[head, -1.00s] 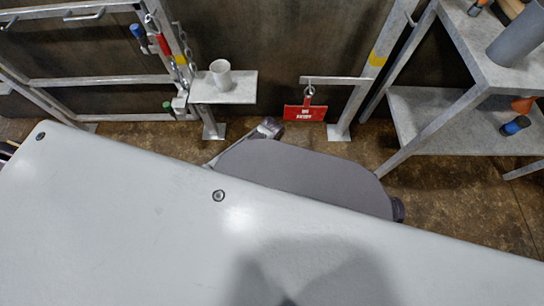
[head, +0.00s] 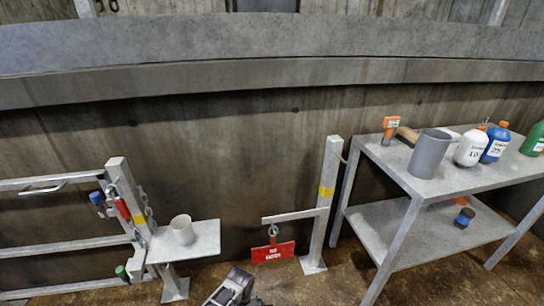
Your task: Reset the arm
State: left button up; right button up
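A small grey and black piece (head: 235,287) shows at the bottom edge. It may be part of my own body, and the frame cuts it off. No arm link crosses the view.
A metal gate (head: 65,243) stands left, beside a small shelf (head: 205,246) with a grey cup (head: 182,230). A red sign (head: 272,252) hangs from a bar on a post (head: 325,205). A table (head: 445,180) at right holds a grey container (head: 429,155) and several bottles.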

pick_arm(q)
jog(key=shift+m, duration=0.3)
jog(key=w+d+r+m+t+h, duration=0.1)
jog(key=w+d+r+m+t, duration=0.3)
jog(key=r, duration=0.4)
jog(key=w+d+r+m+t+h, duration=0.1)
jog(key=w+r+m, duration=0.3)
jog(key=w+r, duration=0.4)
notch_tip(320, 180, up, 13)
jog(key=s+m+t+h, duration=0.1)
jog(key=s+t+h, duration=0.1)
jog(key=t, duration=0.1)
jog(key=s+a+r, duration=0.2)
jog(key=s+a, duration=0.2)
jog(key=s, duration=0.5)
jog(key=s+a+f+n+g+y+p, duration=0.1)
jog(key=s+a+f+g, duration=0.1)
jog(key=s+f, duration=0.9)
jog(key=s+g, duration=0.1)
jog(key=s, duration=0.3)
jog(key=shift+s+f+n, duration=0.15)
jog(key=shift+f+n, duration=0.05)
jog(key=shift+n, duration=0.2)
pick_arm(e)
jog(key=shift+f, duration=0.15)
